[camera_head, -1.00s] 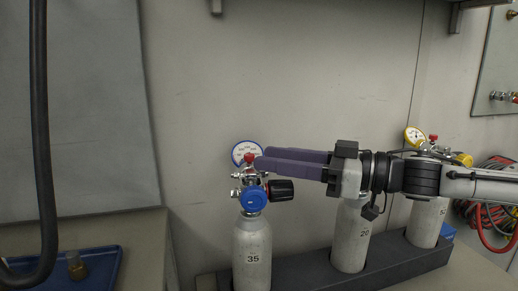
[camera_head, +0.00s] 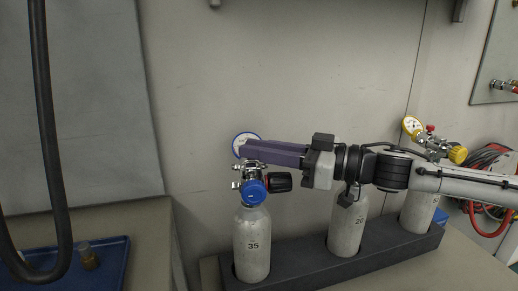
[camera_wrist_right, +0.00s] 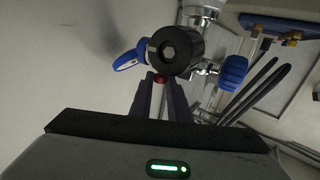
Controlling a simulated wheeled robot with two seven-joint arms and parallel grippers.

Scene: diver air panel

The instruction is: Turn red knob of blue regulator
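The blue regulator (camera_head: 253,191) sits on top of the grey cylinder marked 35 (camera_head: 252,243). Its blue-rimmed gauge (camera_head: 240,142) is partly covered by my right gripper, and its black side knob (camera_head: 281,182) points right. My right gripper (camera_head: 244,153) reaches in from the right across the top of the regulator. The red knob is hidden behind its fingers in the head view. In the right wrist view the red knob (camera_wrist_right: 160,79) shows between the fingertips, which lie close on both sides of it. My left gripper is not in view.
Two more cylinders stand to the right in the same dark rack (camera_head: 295,271); the far one carries a yellow regulator (camera_head: 457,154). A blue tray (camera_head: 115,262) lies at lower left. A dark hose (camera_head: 46,150) hangs at the left.

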